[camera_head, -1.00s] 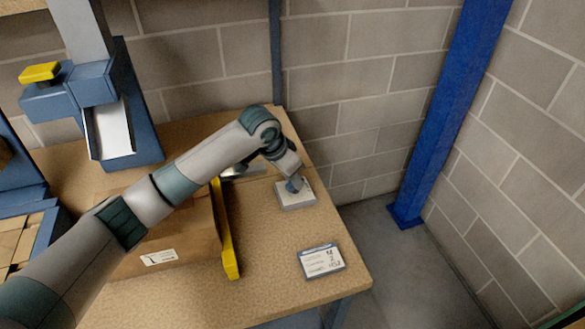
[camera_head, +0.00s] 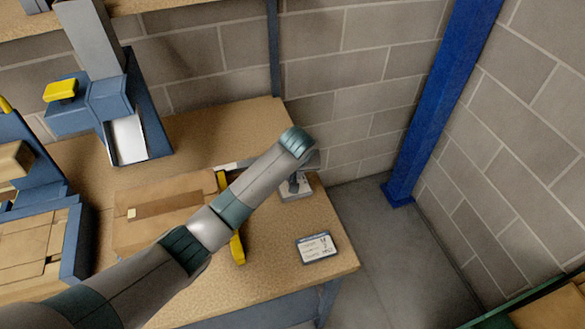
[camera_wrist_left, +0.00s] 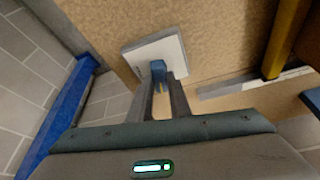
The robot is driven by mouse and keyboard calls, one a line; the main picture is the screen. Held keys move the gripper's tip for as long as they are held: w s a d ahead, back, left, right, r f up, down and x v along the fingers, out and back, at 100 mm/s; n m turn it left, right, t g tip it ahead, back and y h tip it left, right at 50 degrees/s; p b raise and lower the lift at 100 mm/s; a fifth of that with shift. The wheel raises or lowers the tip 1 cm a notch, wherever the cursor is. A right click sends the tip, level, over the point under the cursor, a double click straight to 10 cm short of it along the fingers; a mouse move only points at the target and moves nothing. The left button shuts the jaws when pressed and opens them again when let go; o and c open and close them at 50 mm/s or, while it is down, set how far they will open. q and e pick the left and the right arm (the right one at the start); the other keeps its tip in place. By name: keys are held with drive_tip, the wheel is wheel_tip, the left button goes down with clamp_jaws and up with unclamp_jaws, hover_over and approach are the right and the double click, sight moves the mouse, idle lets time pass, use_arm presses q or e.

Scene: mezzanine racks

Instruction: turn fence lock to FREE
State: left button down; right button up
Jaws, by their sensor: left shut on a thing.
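The fence lock is a pale square plate (camera_head: 297,194) with a small blue knob, on the table near its right edge. In the left wrist view the plate (camera_wrist_left: 174,48) lies flat on the table and the blue knob (camera_wrist_left: 158,69) stands up from it. My left gripper (camera_wrist_left: 162,84) is shut on the knob, one finger on each side. In the head view my left wrist hides most of the knob. I cannot read any FREE mark on the plate. My right gripper is out of view.
A yellow fence bar (camera_head: 237,250) runs left of the lock, beside a cardboard box (camera_head: 140,235). A label card (camera_head: 316,247) lies nearer the table's front edge. A blue post (camera_head: 432,105) stands right of the table. A blue machine (camera_head: 130,110) stands at the back left.

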use_arm(q)
drive_tip(key=shift+d+n+y, duration=0.1)
drive_tip(key=shift+n+y, duration=0.4)
drive_tip(key=shift+n, duration=0.8)
drive_tip(key=c, duration=1.6)
unclamp_jaws()
drive_tip(key=shift+c, duration=0.2)
drive_tip(key=shift+w+r, duration=0.1)
